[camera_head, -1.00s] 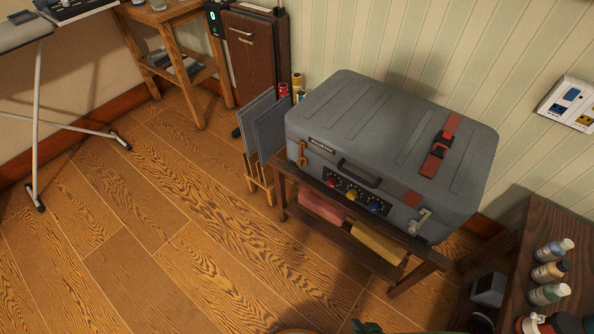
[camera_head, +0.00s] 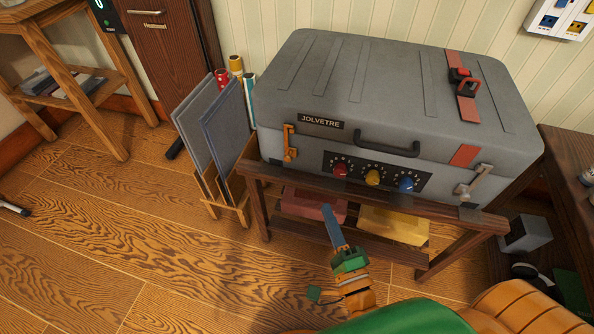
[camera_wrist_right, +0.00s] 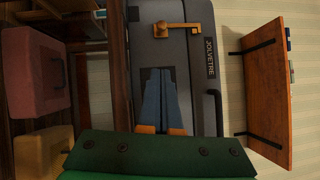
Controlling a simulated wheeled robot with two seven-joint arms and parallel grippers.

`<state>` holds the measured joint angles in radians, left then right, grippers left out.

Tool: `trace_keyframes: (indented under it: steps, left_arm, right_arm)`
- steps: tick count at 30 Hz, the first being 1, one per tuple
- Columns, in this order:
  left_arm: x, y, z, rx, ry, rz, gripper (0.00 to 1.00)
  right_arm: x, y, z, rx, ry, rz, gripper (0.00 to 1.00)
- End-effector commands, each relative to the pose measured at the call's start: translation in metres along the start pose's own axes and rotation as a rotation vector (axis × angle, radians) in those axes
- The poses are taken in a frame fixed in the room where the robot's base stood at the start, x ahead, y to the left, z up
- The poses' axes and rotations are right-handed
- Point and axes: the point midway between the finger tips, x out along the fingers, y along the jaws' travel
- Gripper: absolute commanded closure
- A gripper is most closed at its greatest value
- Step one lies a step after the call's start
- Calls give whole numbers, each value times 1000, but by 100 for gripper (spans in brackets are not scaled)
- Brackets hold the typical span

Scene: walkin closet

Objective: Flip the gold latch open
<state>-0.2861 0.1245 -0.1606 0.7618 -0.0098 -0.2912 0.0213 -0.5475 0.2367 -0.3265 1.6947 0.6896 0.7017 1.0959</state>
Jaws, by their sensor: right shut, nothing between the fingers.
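The gold latch (camera_head: 289,142) is on the front left of the grey case (camera_head: 390,95), standing roughly upright across the lid seam. In the right wrist view the gold latch (camera_wrist_right: 176,29) lies beyond my fingertips, beside the name plate. My right gripper (camera_head: 328,210) is shut and empty, its blue fingers pointing up toward the case front. In the right wrist view the shut fingers (camera_wrist_right: 160,72) lie together and appear apart from the latch. My left gripper is not in view.
The case rests on a dark wooden stand (camera_head: 375,202) with pink and yellow boxes below. A silver latch (camera_head: 474,180), black handle (camera_head: 386,145) and coloured knobs (camera_head: 372,177) share its front. A wooden rack of panels (camera_head: 215,135) stands left.

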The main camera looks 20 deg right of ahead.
Motion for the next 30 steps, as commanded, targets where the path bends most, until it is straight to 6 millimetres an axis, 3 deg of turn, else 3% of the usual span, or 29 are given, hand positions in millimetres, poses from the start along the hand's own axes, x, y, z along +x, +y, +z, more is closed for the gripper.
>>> trace_keyframes:
  steps: [15, 21, 30]
  left_arm:
    - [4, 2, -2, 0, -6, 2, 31]
    - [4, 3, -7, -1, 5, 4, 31]
    - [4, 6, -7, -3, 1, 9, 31]
  right_arm:
    - [102, 0, 2, 1, 0, -2, 100]
    - [121, 1, 23, 1, 0, 0, 100]
    - [126, 1, 29, -3, -1, 1, 100]
